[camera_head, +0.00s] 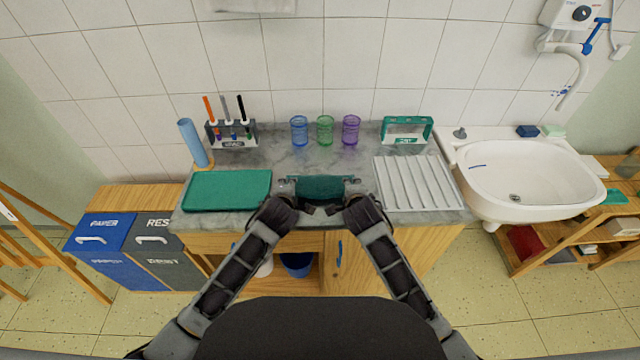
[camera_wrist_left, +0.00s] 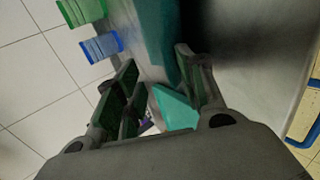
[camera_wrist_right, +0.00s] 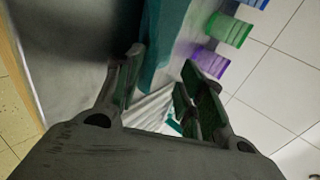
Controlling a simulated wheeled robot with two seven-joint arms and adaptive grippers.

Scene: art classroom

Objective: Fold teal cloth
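The teal cloth (camera_head: 320,188) is a small dark teal rectangle at the front middle of the grey counter. My left gripper (camera_head: 286,187) is at its left end and my right gripper (camera_head: 353,187) at its right end. The cloth also shows beyond the fingertips in the left wrist view (camera_wrist_left: 157,35) and the right wrist view (camera_wrist_right: 160,40). Both grippers have their fingers apart, with the cloth's near end close to the fingertips. I cannot tell whether they touch it. The forearms hide the counter's front edge beside the cloth.
A green mat (camera_head: 228,191) lies left of the cloth, and a white ribbed rack (camera_head: 416,183) lies right. Blue (camera_head: 299,130), green (camera_head: 325,129) and purple (camera_head: 351,129) cups stand behind. A marker holder (camera_head: 232,141), blue roll (camera_head: 193,143) and teal frame (camera_head: 406,130) stand at the back. A sink (camera_head: 530,180) is right.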

